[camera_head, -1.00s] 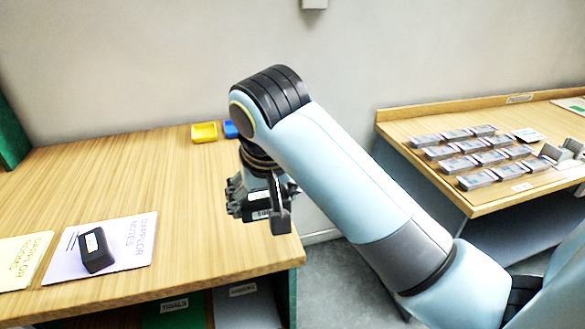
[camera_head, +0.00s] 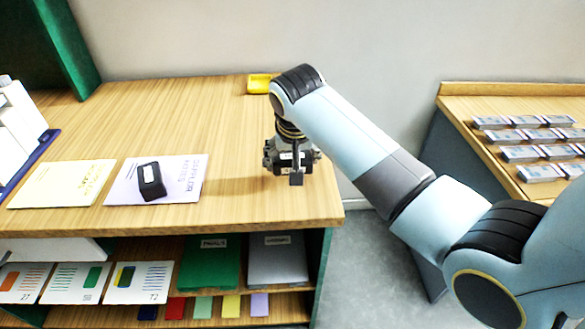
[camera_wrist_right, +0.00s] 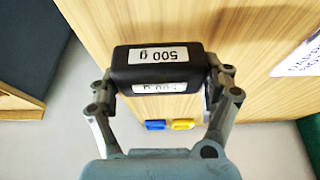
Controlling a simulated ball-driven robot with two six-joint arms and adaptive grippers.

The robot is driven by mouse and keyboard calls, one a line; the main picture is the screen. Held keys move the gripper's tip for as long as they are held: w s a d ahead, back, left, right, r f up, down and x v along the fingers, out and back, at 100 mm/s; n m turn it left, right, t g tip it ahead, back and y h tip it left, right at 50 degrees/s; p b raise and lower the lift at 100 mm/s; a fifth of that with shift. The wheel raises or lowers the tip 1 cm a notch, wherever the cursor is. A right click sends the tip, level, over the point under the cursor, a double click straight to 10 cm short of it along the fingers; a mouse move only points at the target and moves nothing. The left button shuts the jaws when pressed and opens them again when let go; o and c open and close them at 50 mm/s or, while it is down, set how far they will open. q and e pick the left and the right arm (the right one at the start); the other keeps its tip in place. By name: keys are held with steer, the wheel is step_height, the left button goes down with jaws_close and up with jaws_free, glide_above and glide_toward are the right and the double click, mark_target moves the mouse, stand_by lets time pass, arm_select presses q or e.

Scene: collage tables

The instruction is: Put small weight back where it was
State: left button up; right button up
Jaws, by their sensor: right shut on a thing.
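A black weight (camera_wrist_right: 160,68) with white "500 g" labels is between the fingers of my right gripper (camera_wrist_right: 163,82) in the wrist view, with a finger against each end. In the head view my right gripper (camera_head: 294,174) hangs over the right end of the wooden table (camera_head: 240,160); the held weight is hard to make out there. Another black weight (camera_head: 152,184) with a white label lies on the purple notes sheet (camera_head: 186,178) to the left. My left gripper is not in view.
A yellow tray (camera_head: 259,84) stands at the table's back edge; a blue tray (camera_wrist_right: 155,125) shows beside it in the wrist view. A yellow sheet (camera_head: 62,184) lies left. Shelves below hold folders and cards. The right table (camera_head: 470,92) carries several stacks.

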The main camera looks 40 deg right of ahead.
steer(key=shift+f, duration=1.65)
steer(key=shift+f, duration=0.1)
steer(key=o, duration=1.6)
steer(key=shift+s, duration=0.1)
steer(key=shift+c, duration=0.2)
steer(key=v, duration=1.2)
